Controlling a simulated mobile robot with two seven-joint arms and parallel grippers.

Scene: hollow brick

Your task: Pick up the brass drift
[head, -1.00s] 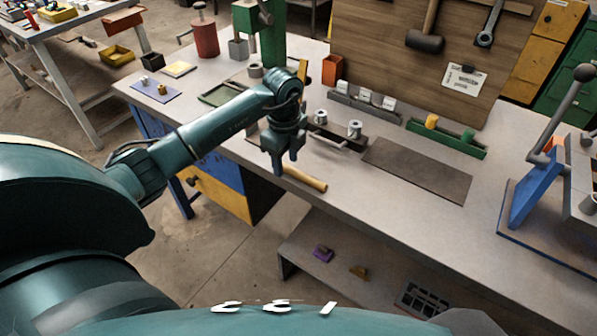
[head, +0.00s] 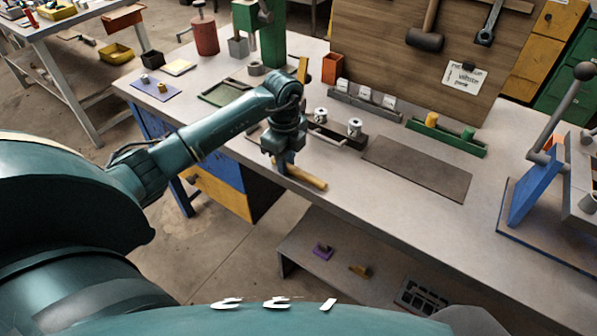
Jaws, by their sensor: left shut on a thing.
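The brass drift (head: 310,178) is a yellowish-tan rod lying near the front edge of the workbench (head: 420,227), pointing right and toward me. My left gripper (head: 284,168) reaches down from above at the rod's left part and is shut on it. The fingers hide some of the rod there. I cannot tell whether the rod is clear of the bench top. My right gripper is not in view.
A dark flat mat (head: 418,168) lies to the right of the rod. Behind the gripper is a black holder (head: 345,138) with two metal cylinders. A green tray (head: 445,139) stands farther back. A blue lever press (head: 537,190) is at the right.

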